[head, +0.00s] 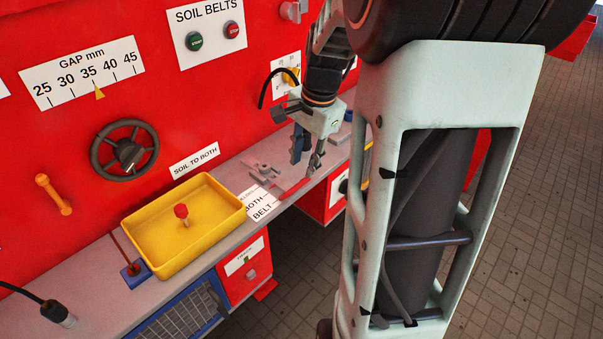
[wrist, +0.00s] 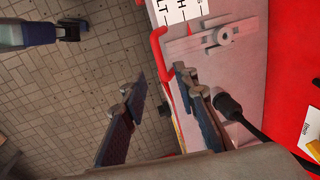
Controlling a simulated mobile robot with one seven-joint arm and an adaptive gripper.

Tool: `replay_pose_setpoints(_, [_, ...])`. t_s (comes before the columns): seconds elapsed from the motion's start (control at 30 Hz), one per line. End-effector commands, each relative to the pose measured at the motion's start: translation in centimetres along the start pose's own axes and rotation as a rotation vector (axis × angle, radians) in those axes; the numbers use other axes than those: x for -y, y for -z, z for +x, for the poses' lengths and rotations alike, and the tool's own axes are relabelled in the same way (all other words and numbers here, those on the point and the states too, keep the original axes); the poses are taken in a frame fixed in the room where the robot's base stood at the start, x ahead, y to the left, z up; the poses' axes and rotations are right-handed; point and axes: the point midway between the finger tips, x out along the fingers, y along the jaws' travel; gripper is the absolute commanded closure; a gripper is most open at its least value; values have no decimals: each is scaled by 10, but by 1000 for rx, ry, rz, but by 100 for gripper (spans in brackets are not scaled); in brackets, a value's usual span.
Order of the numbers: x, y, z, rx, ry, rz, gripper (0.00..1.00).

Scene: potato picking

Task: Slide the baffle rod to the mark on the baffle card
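The red baffle rod (head: 293,188) lies along the front edge of the grey ledge. In the wrist view its bent red end (wrist: 157,45) shows beside the card. The white baffle card (head: 262,204) carries the words BOTH and BELT and mark lines; part of it shows at the top of the wrist view (wrist: 172,12). A small red pointer (wrist: 187,18) lies at the card's edge. My gripper (head: 304,165) is open and empty, above the ledge near the right end of the rod. In the wrist view its fingers (wrist: 160,76) are spread apart, short of the bent end.
A grey slotted bracket (wrist: 217,38) sits on the ledge beside the card. A black cable end (wrist: 229,106) lies close to my right finger. A yellow tray (head: 155,259) with a red knob stands to the left. The red panel (head: 60,130) rises behind.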

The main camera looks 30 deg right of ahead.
Motion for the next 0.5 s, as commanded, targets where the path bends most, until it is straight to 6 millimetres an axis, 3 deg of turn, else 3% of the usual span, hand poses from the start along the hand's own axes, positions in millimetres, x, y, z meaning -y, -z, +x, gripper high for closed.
replay_pose_setpoints(0.2, [1,0,-39,-1,1,-1,73])
replay_pose_setpoints(0.5, [0,-1,-52,1,-1,0,73])
